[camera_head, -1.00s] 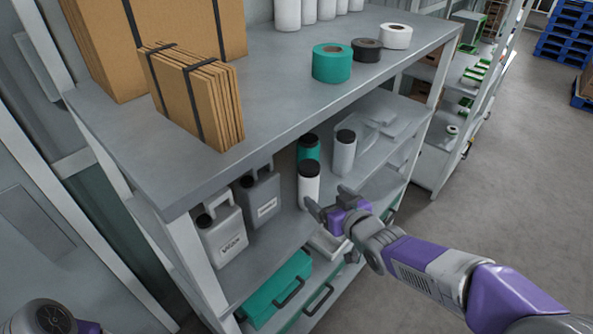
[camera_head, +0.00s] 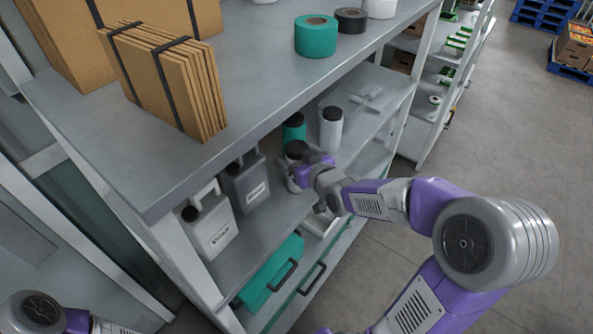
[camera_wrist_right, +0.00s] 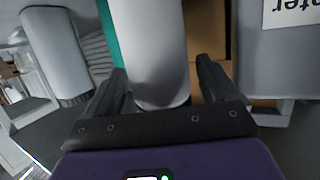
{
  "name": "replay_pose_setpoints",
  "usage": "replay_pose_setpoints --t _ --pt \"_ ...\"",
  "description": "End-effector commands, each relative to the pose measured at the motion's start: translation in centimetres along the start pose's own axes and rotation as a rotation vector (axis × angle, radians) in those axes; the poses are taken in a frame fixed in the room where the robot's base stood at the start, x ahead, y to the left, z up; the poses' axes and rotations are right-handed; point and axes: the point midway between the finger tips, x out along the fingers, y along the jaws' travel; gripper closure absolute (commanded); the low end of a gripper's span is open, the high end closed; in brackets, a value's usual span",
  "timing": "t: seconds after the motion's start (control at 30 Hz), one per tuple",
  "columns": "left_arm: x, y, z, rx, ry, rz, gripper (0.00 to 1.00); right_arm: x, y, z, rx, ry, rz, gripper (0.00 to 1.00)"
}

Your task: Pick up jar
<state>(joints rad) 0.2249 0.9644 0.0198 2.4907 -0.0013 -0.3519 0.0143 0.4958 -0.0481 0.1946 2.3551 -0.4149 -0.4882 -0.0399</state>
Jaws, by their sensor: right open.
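Three jars with black lids stand on the middle shelf. The nearest is a white jar (camera_head: 295,150), partly hidden by my right gripper (camera_head: 299,174). In the right wrist view this white jar (camera_wrist_right: 152,45) stands between the two open fingers of the right gripper (camera_wrist_right: 162,85), which reach along both sides of it. I cannot tell whether they touch it. A teal jar (camera_head: 293,130) stands just behind it, and a second white jar (camera_head: 330,130) stands to the right; this one also shows at left in the wrist view (camera_wrist_right: 55,55). My left gripper is out of view.
Two grey jugs (camera_head: 210,225) (camera_head: 247,185) stand left of the jars on the same shelf. The upper shelf board (camera_head: 240,110), with cardboard bundles (camera_head: 165,80) and tape rolls (camera_head: 316,36), overhangs the jars. A teal case (camera_head: 272,275) lies below.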

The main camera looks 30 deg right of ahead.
Motion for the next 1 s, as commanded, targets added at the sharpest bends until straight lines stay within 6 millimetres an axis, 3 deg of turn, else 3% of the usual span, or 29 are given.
replay_pose_setpoints --t 0.27,0.77,1.0 --pt "0.00 0.00 -0.01 0.000 0.000 0.000 0.19 0.19 0.00 -0.01 0.000 0.000 0.000 0.15" --pt "0.00 0.00 0.00 0.000 0.000 0.000 0.19 0.16 -0.01 -0.04 0.000 0.001 0.000 0.91" --pt "-0.10 0.04 0.00 0.000 0.000 0.000 0.19 0.03 -0.02 -0.56 -0.001 0.004 0.000 0.91"
